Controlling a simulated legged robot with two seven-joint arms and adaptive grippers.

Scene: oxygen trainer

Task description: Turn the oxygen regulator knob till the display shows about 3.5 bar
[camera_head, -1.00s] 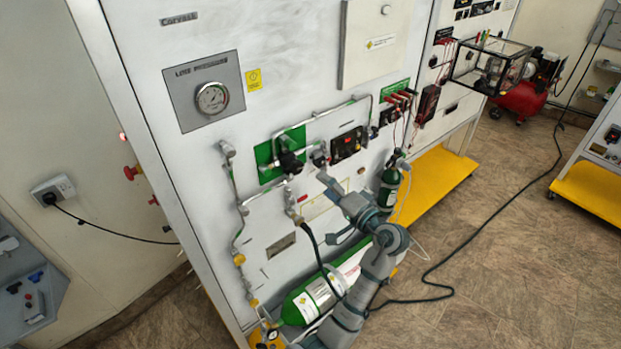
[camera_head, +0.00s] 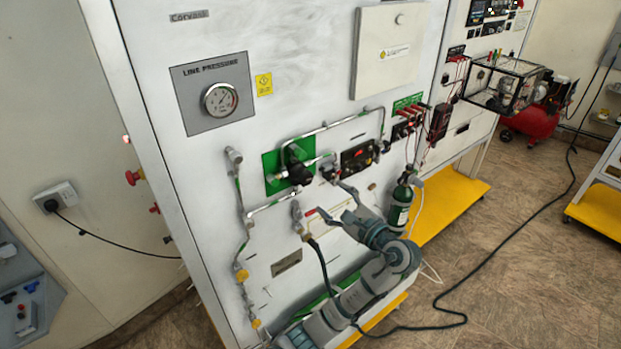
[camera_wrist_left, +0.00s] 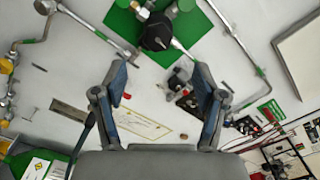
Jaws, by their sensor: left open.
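The black regulator knob (camera_head: 297,172) sits on a green plate (camera_head: 272,163) on the white panel, with metal pipes joined to it. It also shows at the top of the left wrist view (camera_wrist_left: 155,32). The round line pressure gauge (camera_head: 220,99) is up and left of it; its reading is too small to tell. My left gripper (camera_head: 336,204) is open and empty, below and right of the knob and apart from it. In the left wrist view my open left gripper (camera_wrist_left: 160,80) points toward the panel, the knob lying beyond its fingertips. My right gripper is not in view.
Metal pipes (camera_head: 240,200) run down the panel left of the knob. A small black module (camera_head: 358,157) is right of it, and a dark green bottle (camera_head: 400,205) stands right of my gripper. A hose (camera_head: 322,268) hangs beside my arm. Yellow base ledges (camera_head: 450,208) stick out below.

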